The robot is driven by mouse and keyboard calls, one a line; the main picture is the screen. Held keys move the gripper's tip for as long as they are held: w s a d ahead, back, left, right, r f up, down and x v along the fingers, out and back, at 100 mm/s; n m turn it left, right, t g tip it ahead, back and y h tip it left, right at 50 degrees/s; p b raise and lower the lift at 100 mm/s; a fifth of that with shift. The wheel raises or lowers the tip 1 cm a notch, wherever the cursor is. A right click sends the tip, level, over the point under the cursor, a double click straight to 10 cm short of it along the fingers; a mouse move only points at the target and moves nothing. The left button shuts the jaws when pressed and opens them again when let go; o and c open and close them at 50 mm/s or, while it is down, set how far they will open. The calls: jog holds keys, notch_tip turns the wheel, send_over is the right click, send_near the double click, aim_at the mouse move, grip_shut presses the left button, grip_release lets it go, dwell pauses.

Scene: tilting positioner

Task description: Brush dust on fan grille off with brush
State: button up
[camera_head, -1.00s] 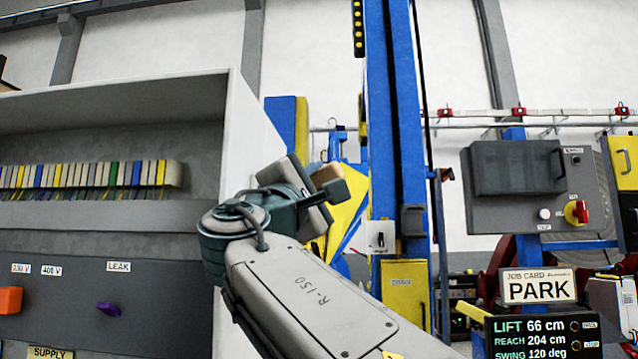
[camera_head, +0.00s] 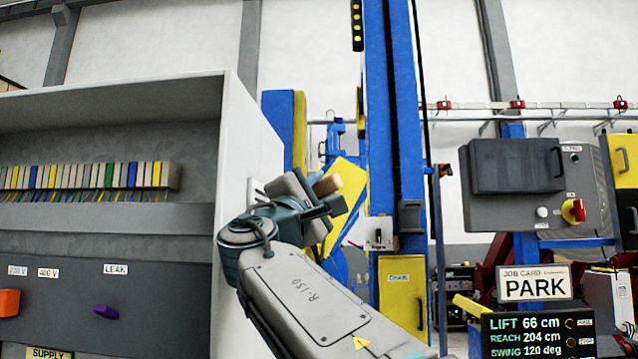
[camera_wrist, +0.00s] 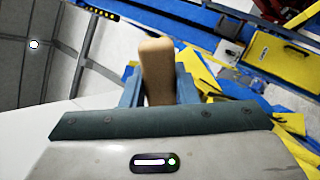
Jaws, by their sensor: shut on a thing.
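My gripper (camera_wrist: 158,85) is shut on a tan wooden handle, which I take to be the brush (camera_wrist: 156,62). The handle stands up between the two blue-grey fingers in the wrist view. In the head view the handle's rounded tan end (camera_head: 328,184) shows just past my gripper (camera_head: 318,205), at the right edge of the grey cabinet. The bristles are hidden.
A grey open cabinet (camera_head: 230,150) with terminal blocks stands close on the left of my arm. A blue column (camera_head: 395,130) rises behind, to the right of my gripper. A grey control box (camera_head: 517,165) with a red knob and a PARK sign (camera_head: 535,284) are at right.

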jog(key=w+p, duration=0.3)
jog(key=w, duration=0.5)
jog(key=shift+w+d+p, duration=0.15)
jog(key=shift+w+p, duration=0.2)
jog(key=shift+w, duration=0.05)
dwell(0.5)
jog(key=d+b, duration=0.2)
jog(key=d, duration=0.4)
jog(key=shift+s+d+b, duration=0.1)
jog(key=shift+s+b, duration=0.05)
jog(key=shift+b, duration=0.2)
jog(key=d, duration=0.2)
jog(key=shift+d+b, duration=0.4)
jog(key=shift+s, duration=0.1)
dwell(0.7)
